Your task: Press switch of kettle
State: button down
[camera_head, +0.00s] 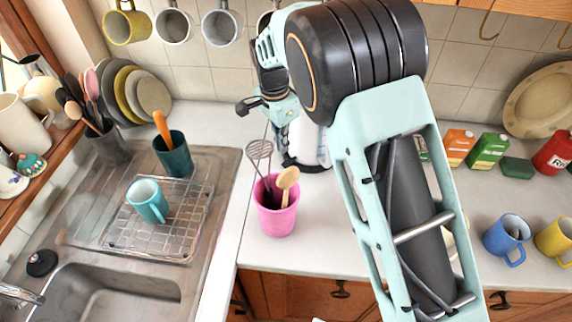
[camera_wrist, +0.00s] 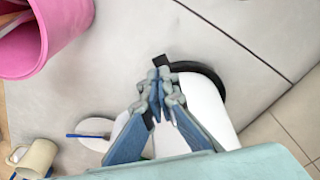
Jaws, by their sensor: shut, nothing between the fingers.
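The kettle (camera_head: 324,150) is a white body with black parts, standing on the counter against the tiled wall. My arm hides much of it in the head view. In the wrist view its white body (camera_wrist: 203,100) lies behind and beside my fingers, with a curved black part (camera_wrist: 212,80) and a small black tab (camera_wrist: 160,61) at its far end. My gripper (camera_head: 284,128) is beside the kettle's upper left in the head view. In the wrist view my gripper (camera_wrist: 161,76) is shut and empty, its fingertips close to the black tab. I cannot tell whether they touch it.
A pink utensil pot (camera_head: 277,212) stands left of the kettle and also shows in the wrist view (camera_wrist: 60,30). The sink (camera_head: 115,290) and wire rack (camera_head: 180,225) are left. Mugs (camera_head: 506,238) and boxes (camera_head: 488,150) are right. Mugs hang above (camera_head: 222,28).

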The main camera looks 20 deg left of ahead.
aim_at(284, 165)
jog(key=shift+w+d+f+b, duration=0.15)
jog(key=shift+f+b, duration=0.55)
jog(key=shift+f, duration=0.75)
jog(key=shift+w+a+f+b, duration=0.15)
jog(key=shift+f+b, duration=0.5)
jog(key=shift+f, duration=0.75)
jog(key=shift+d+f, duration=0.1)
jog(key=shift+d, duration=0.05)
notch_tip(284, 165, down, 2)
jog(key=shift+f+b, duration=0.1)
jog(key=shift+b, duration=0.75)
jog(key=shift+r, duration=0.2)
jog(key=shift+s+a+r+p, duration=0.1)
jog(key=shift+s+a+r, duration=0.15)
jog(key=shift+s, duration=0.2)
jog(key=shift+s+a+r+p, duration=0.1)
jog(key=shift+s+a, duration=0.15)
jog(key=shift+s, duration=0.25)
jog(key=shift+s+a+r+p, duration=0.1)
jog(key=shift+s+a+r, duration=0.15)
jog(key=shift+s, duration=0.2)
jog(key=shift+f, duration=0.1)
notch_tip(284, 165, up, 12)
jog(key=s, duration=0.1)
jog(key=shift+a, duration=0.25)
